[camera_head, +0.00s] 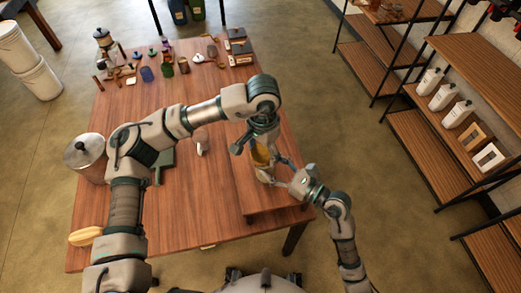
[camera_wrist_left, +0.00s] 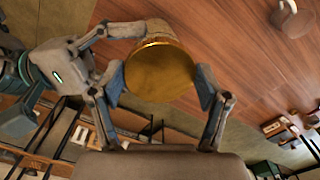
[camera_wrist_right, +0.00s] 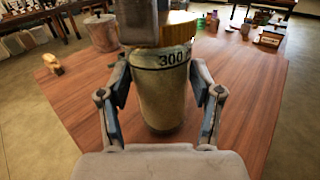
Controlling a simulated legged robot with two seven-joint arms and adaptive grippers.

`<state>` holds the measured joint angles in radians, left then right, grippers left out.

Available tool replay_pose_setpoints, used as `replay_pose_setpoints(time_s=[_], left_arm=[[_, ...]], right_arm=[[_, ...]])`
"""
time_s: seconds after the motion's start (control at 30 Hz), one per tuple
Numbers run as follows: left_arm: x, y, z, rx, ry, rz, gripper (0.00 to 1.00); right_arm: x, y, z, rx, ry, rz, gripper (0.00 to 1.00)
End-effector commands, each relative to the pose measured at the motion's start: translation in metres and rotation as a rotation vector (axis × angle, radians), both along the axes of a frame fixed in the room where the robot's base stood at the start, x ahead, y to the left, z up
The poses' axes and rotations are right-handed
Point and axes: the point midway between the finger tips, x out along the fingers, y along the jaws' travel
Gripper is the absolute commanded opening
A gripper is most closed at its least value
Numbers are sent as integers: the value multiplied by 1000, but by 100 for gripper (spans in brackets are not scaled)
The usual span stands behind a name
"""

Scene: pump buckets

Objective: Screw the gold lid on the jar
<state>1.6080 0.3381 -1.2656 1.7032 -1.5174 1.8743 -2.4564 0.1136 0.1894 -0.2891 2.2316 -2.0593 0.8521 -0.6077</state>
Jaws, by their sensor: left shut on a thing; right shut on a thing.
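The gold lid (camera_wrist_left: 158,72) fills the middle of the left wrist view, with my left gripper's (camera_wrist_left: 160,88) fingers on either side of it. In the right wrist view the lid's gold side (camera_wrist_right: 178,30) sits at the top of the jar (camera_wrist_right: 163,95). The jar is upright, with "300" printed on it. My right gripper (camera_wrist_right: 160,125) has a finger on each side of the jar's body. In the head view my left gripper (camera_head: 258,142) is above the jar and my right gripper (camera_head: 280,170) is beside it. I cannot tell whether the threads are engaged.
The wooden table (camera_head: 215,215) has free room at its front middle. Several small bottles and boxes stand at the back. Shelves (camera_head: 440,120) are at right.

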Motion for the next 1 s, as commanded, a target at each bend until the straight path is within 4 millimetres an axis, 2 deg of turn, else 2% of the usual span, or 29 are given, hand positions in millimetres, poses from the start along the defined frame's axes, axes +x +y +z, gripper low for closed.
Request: replay_pose_setpoints(time_s=[0.1, 0.2, 0.3, 0.57, 0.6, 0.67, 1.0], left_arm=[[0, 1, -3, -7, 8, -233, 47], [1, 1, -3, -11, 7, -353, 47], [1, 2, -4, -14, 6, -404, 47], [1, -1, -4, -15, 6, -410, 47], [1, -1, -4, -15, 6, -410, 83], [1, -2, -4, -15, 6, -410, 98], [2, 0, -1, -13, -1, -404, 100]], right_arm=[[2, 1, 0, -3, -3, -7, 0], [2, 2, 0, -3, -4, -5, 0], [1, 4, 0, -3, -4, -2, 0], [0, 4, 1, -1, -4, 4, 0], [-1, 4, 1, -1, -3, 5, 0], [-1, 5, 1, -1, -3, 6, 0], [-1, 4, 1, -2, -3, 4, 0]])
